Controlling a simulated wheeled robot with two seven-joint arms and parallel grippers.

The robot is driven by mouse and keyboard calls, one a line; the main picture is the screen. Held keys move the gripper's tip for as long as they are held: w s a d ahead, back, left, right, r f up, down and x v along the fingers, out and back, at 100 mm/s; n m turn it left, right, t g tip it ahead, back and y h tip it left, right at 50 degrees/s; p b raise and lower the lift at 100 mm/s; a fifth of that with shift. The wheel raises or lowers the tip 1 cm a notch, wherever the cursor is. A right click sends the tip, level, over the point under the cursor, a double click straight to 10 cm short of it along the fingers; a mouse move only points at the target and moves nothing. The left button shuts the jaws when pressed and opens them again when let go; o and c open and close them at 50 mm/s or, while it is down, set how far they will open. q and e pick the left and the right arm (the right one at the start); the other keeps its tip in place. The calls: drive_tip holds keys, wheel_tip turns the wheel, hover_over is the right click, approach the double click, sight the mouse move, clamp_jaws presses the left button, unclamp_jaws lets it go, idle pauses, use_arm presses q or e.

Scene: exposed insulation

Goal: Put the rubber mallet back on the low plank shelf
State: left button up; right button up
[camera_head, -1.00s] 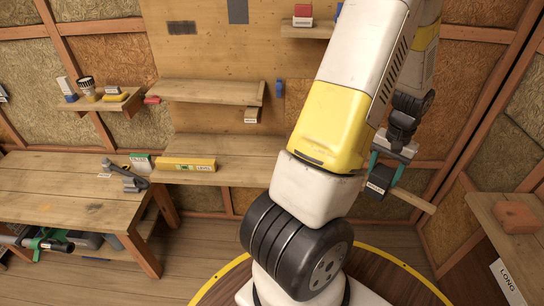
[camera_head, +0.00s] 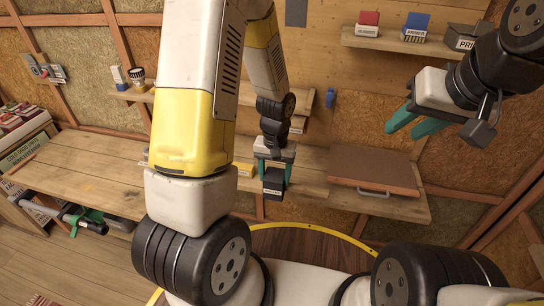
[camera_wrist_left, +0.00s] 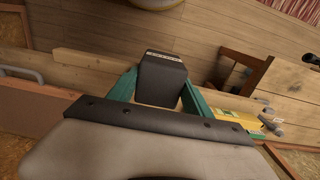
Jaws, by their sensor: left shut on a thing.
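My left gripper (camera_head: 276,160) is shut on the rubber mallet, in front of the low plank shelf (camera_head: 405,207). The mallet's black block head (camera_head: 274,183), with a pale label, hangs between the teal fingers. In the left wrist view the head (camera_wrist_left: 163,78) sits between both fingers (camera_wrist_left: 158,95). A pale wooden bar, seemingly its handle, runs left from there. Whether the mallet touches the shelf I cannot tell. My right gripper (camera_head: 415,122) is raised at the right, its teal fingers apart and empty.
A brown board or case (camera_head: 374,170) with a metal handle covers the shelf's right part. A yellow level (camera_head: 244,170) lies on its left, partly hidden by my arm. A small upper shelf (camera_head: 385,42) holds boxes. A workbench (camera_head: 85,165) stands at the left.

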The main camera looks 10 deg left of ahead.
use_arm(q)
drive_tip(key=s, duration=0.1)
drive_tip(key=s+d, duration=0.1)
drive_tip(key=shift+s+f, duration=0.3)
drive_tip(key=shift+f, duration=0.1)
drive_tip(key=shift+w+a+f, duration=0.85)
drive_tip(key=shift+w+a, duration=0.1)
drive_tip(key=shift+w, duration=1.45)
drive_tip(key=shift+w+a+f, duration=0.8)
drive_tip(key=shift+w+a, duration=0.1)
drive_tip(key=shift+w, duration=1.45)
drive_tip(key=shift+w+a+f, duration=0.85)
drive_tip(key=shift+w+a, duration=0.1)
drive_tip(key=shift+w, duration=1.45)
drive_tip(key=shift+f, duration=0.15)
drive_tip(key=o, duration=1.2)
